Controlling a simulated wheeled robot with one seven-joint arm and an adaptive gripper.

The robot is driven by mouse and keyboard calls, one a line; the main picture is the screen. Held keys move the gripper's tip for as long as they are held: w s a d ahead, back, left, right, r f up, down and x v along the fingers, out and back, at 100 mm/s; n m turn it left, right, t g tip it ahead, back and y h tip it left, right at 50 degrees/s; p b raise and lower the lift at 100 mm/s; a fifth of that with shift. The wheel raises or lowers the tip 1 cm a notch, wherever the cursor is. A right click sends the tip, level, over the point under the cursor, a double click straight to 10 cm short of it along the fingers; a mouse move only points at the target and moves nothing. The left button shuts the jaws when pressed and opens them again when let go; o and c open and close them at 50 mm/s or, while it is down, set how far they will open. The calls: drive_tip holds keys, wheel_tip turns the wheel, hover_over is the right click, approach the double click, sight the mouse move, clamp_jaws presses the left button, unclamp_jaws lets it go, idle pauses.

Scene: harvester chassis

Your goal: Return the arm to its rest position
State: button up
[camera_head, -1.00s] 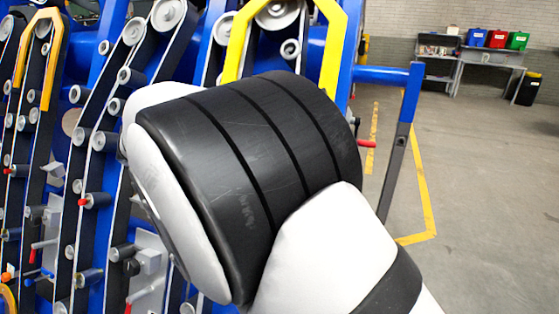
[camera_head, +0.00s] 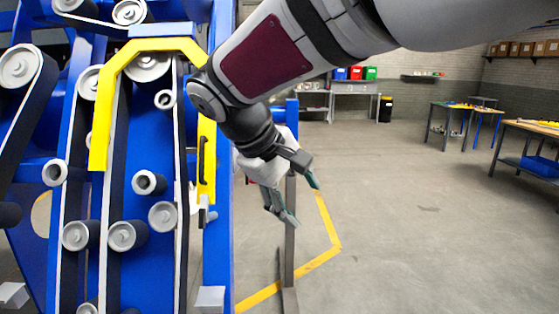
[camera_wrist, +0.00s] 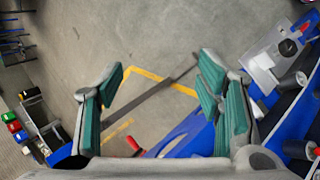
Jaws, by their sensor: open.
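My arm (camera_head: 400,25) reaches across the top of the head view from the right. It bends down to my gripper (camera_head: 303,200), which hangs in front of the harvester's grey and blue post. My gripper is open and empty, with its green-padded fingers spread apart. In the wrist view my gripper (camera_wrist: 158,78) frames bare floor, the post and a yellow floor line between its fingers. The blue harvester chassis (camera_head: 145,270) with its rollers and belts stands at the left, and the gripper is beside its right edge. I cannot tell whether the gripper touches the post.
A yellow guard (camera_head: 105,105) arches over the belts, close to my arm. A yellow line (camera_head: 318,262) runs on the floor by the post. Work tables (camera_head: 530,128) stand at the right. Red, blue and green bins sit on a far bench (camera_head: 355,87). The floor between is open.

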drive_tip(key=s+d+m+y, duration=0.3)
drive_tip(key=s+d+m, duration=0.1)
drive_tip(key=s+d, duration=0.65)
drive_tip(key=s+d+f+m+y, duration=0.1)
drive_tip(key=s+d+f+m, duration=0.1)
drive_tip(key=s, duration=0.3)
drive_tip(key=s+d+f+m+t+y, duration=0.1)
drive_tip(key=s+d+f+m, duration=0.1)
drive_tip(key=s, duration=0.4)
drive_tip(key=shift+s+d+m+y, duration=0.25)
drive_tip(key=shift+d+m+y, duration=0.05)
drive_tip(key=shift+d, duration=0.45)
